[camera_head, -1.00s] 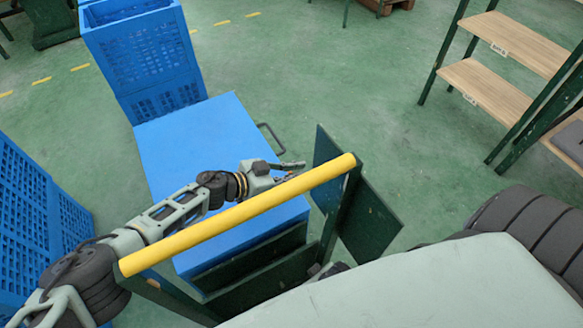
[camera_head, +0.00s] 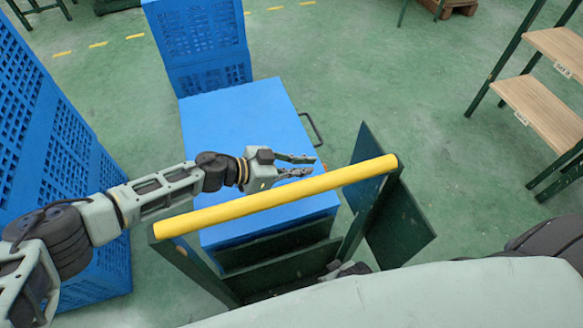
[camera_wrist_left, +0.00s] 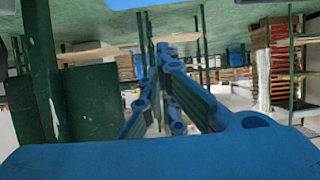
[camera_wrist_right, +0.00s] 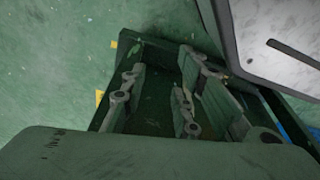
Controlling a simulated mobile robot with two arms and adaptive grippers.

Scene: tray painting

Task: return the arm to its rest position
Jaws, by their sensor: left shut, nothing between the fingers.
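My left arm (camera_head: 155,195) reaches in from the left in the head view, over the flat blue surface (camera_head: 235,115) and behind the yellow bar (camera_head: 280,197). My left gripper (camera_head: 308,165) is shut and empty near the right edge of that surface. Its fingers also show in the left wrist view (camera_wrist_left: 170,90), with nothing between them. My right gripper (camera_wrist_right: 155,95) is open and empty in the right wrist view, above a dark green frame. In the head view it is mostly hidden low behind the yellow bar.
Blue crates (camera_head: 200,40) stand behind the blue surface, and a tall blue stack (camera_head: 60,150) stands close beside my left arm. Dark green panels (camera_head: 400,220) stand right of the yellow bar. A wooden shelf (camera_head: 540,105) is at the right. Green floor (camera_head: 400,80) between is clear.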

